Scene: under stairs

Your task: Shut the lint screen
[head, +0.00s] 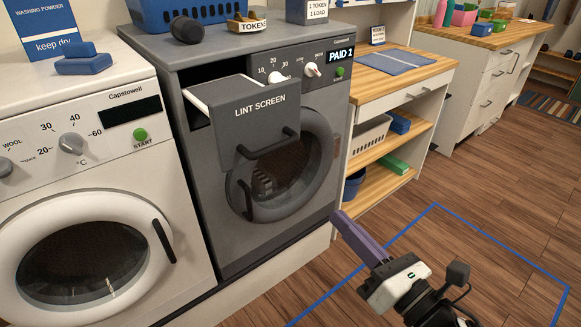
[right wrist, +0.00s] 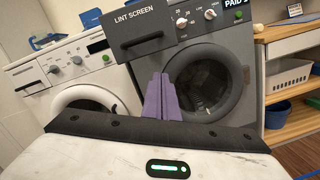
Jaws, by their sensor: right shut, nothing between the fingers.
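The lint screen (head: 258,122) is a grey drawer front with a dark bar handle, at the top left of the grey dryer (head: 310,85). It stands pulled out, with its pale side edge showing behind the front. It also shows in the right wrist view (right wrist: 138,22). My right gripper (head: 345,222) has purple fingers and is shut and empty. In the head view it is below and to the right of the lint screen, in front of the dryer and apart from it. In the right wrist view its fingers (right wrist: 161,98) point toward the dryer below the drawer. My left gripper is not in view.
A white washer (head: 80,180) stands left of the dryer. Wooden shelves (head: 380,146) stand to the right. The floor within the blue line (head: 500,238) is clear.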

